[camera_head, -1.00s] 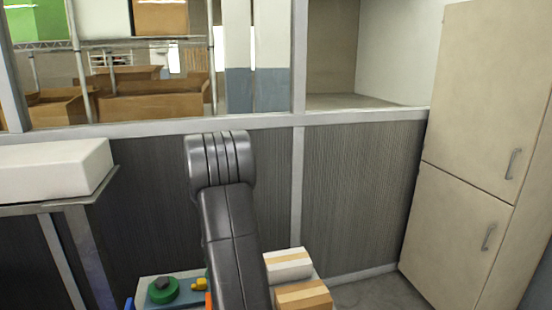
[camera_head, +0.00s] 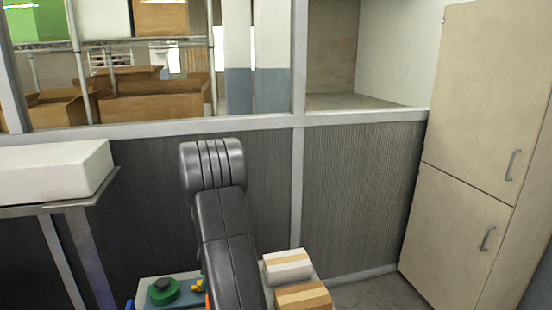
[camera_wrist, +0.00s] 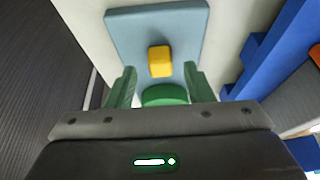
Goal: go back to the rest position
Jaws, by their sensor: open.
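My gripper (camera_wrist: 160,82) shows in the wrist view, with its two green fingers apart. A green round piece (camera_wrist: 164,96) shows between the finger bases, partly hidden by the gripper body; I cannot tell its distance from the fingers. Beyond it a yellow block (camera_wrist: 160,61) sits on a light blue board (camera_wrist: 125,30). In the head view, a green reel (camera_head: 163,292) with a darker knob and a yellow piece (camera_head: 198,286) lie left of my arm. My gripper is out of sight there.
Two boxes, one pale (camera_head: 288,265) and one brown (camera_head: 303,296), lie right of my arm. A grey partition (camera_head: 350,200) stands behind, a beige cabinet (camera_head: 470,190) at right. A white box (camera_head: 50,170) sits on a stand at left. A blue part (camera_wrist: 265,50) shows in the wrist view.

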